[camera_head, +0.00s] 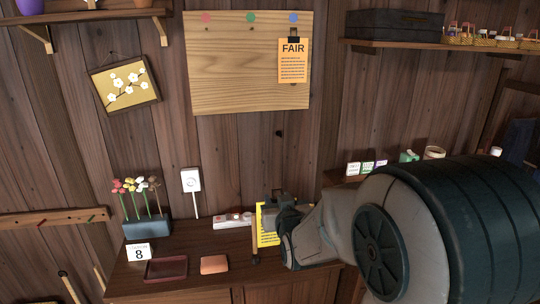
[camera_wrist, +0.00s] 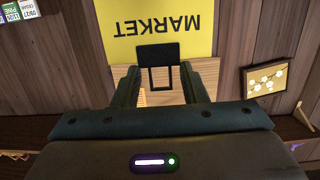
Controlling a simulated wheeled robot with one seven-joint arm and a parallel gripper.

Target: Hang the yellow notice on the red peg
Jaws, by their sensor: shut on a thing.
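The yellow notice (camera_head: 267,228) is low over the desk in the head view, partly hidden by my gripper (camera_head: 272,203). In the wrist view the yellow notice (camera_wrist: 175,25) reads MARKET upside down. Its black clip (camera_wrist: 158,51) lies between the fingers of my gripper (camera_wrist: 160,76), which is shut on it. The red peg (camera_head: 207,18) is at the top left of the wooden board (camera_head: 230,70), bare, well above and left of my gripper.
A green peg (camera_head: 250,18) is bare; an orange FAIR notice (camera_head: 292,65) hangs at the blue peg (camera_head: 293,18). A flower box (camera_head: 147,226), calendar (camera_head: 138,253) and power strip (camera_head: 232,221) stand on the desk (camera_head: 190,240). A framed picture (camera_head: 125,84) hangs left. A shelf (camera_head: 440,48) juts out right.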

